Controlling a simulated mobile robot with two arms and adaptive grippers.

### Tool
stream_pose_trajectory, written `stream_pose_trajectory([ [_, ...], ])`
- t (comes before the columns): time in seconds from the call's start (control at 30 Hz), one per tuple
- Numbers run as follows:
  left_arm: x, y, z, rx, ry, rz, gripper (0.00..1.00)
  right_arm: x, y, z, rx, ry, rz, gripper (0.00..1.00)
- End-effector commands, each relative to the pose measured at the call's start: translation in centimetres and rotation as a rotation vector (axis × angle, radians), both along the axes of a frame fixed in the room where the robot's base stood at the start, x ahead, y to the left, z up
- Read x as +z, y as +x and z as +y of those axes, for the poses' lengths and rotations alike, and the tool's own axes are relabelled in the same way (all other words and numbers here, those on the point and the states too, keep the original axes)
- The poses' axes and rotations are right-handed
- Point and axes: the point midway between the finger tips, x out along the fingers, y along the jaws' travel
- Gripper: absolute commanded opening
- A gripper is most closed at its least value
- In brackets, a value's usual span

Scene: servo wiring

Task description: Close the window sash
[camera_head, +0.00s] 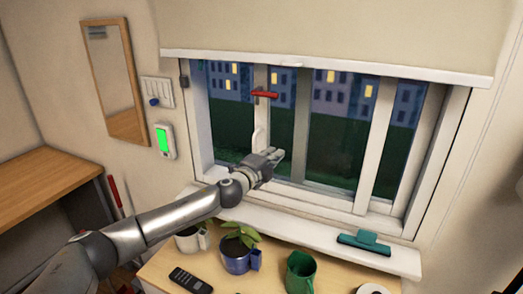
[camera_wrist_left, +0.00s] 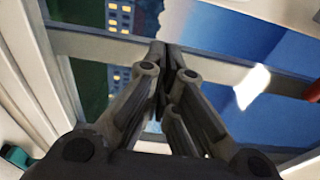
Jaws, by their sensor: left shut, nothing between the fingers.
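The window has a white frame (camera_head: 440,155) with several upright white bars. A white upright bar (camera_head: 302,125) stands right of the middle-left one, with dark glass between them. In the left wrist view the closed fingertips (camera_wrist_left: 166,48) overlap a white bar (camera_wrist_left: 95,46). I cannot tell whether they touch it. The red handle's edge shows at right (camera_wrist_left: 313,90).
A cream blind (camera_head: 330,35) hangs over the window top. The sill (camera_head: 300,218) holds a teal squeegee (camera_head: 363,243).

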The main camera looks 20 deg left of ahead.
Motion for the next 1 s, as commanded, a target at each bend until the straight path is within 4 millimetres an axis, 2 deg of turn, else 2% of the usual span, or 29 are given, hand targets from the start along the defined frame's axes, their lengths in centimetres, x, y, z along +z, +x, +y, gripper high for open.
stream_pose_trajectory([
  [0.03, 0.2, 0.6, -0.2, 0.000, 0.000, 0.000, 0.00, 0.3, 0.0, 0.0, 0.000, 0.000, 0.000, 0.40],
  [0.1, 0.2, 0.3, 1.4, 0.005, 0.002, 0.002, 0.00, 0.8, 0.0, 0.1, 0.000, 0.001, 0.000, 0.40],
  [0.3, 0.0, -0.2, 3.3, 0.000, 0.000, 0.001, 0.00, 1.2, 0.1, 0.0, 0.000, -0.001, -0.001, 0.40],
  [0.83, -0.1, -0.3, 4.1, 0.001, 0.000, 0.000, 0.00, 1.1, 0.1, 0.0, -0.001, -0.001, -0.001, 0.40],
  [1.0, -0.2, -0.3, 6.2, 0.005, 0.001, 0.000, 0.00, 0.5, 0.1, 0.0, -0.001, 0.000, -0.001, 0.40],
])
